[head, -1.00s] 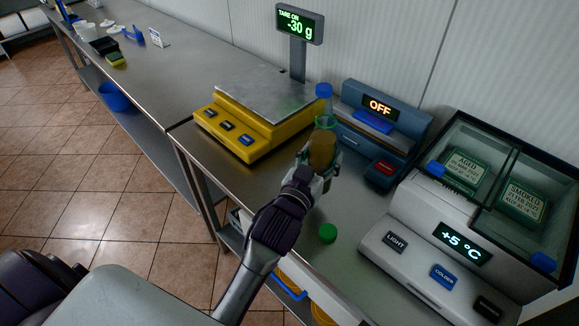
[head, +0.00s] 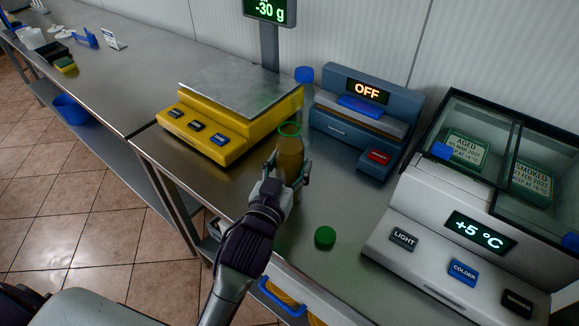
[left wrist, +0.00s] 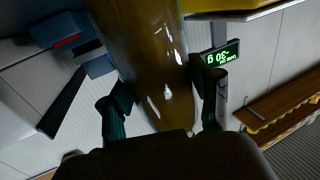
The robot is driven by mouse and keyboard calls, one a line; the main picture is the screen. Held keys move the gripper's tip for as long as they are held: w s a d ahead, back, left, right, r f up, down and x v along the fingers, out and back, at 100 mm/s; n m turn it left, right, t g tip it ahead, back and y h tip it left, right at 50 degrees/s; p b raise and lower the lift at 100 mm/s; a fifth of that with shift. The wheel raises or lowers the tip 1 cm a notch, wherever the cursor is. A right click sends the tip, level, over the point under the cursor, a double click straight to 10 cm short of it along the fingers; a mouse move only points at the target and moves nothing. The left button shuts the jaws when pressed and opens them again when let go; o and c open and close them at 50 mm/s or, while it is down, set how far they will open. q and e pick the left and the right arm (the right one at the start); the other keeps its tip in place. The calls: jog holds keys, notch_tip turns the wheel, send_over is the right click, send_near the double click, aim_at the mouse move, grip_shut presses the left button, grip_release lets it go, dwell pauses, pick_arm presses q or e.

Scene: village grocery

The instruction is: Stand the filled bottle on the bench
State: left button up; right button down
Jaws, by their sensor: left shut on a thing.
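The filled bottle (head: 290,150) holds a brown-amber liquid and has a green rim at its open mouth. My left gripper (head: 284,180) is shut on it, and the bottle is roughly upright over the bench (head: 225,190), in front of the yellow scale. Its base is hidden by my gripper, so I cannot tell whether it touches the bench. In the left wrist view the bottle (left wrist: 155,60) fills the space between the two fingers (left wrist: 165,108). A green cap (head: 325,237) lies on the bench to the right of my gripper. My right gripper is not in view.
A yellow scale (head: 215,135) stands behind left, its display (head: 268,10) reading -30 g. A blue-grey device (head: 345,135) reads OFF. A cooled case (head: 450,235) occupies the right. Bare bench lies around the green cap.

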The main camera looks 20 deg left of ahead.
pick_arm(q)
jog(key=shift+s+r, duration=0.15)
jog(key=shift+r, duration=0.05)
jog(key=shift+d, duration=0.1)
jog(key=o, duration=0.6)
jog(key=shift+f, duration=0.25)
jog(key=o, duration=0.4)
jog(key=shift+o, duration=0.2)
jog(key=shift+r, duration=0.2)
jog(key=shift+s+f, duration=0.1)
jog(key=shift+s, duration=0.2)
jog(key=s+b, duration=0.2)
jog(key=s, duration=0.9)
jog(key=shift+s+a, duration=0.25)
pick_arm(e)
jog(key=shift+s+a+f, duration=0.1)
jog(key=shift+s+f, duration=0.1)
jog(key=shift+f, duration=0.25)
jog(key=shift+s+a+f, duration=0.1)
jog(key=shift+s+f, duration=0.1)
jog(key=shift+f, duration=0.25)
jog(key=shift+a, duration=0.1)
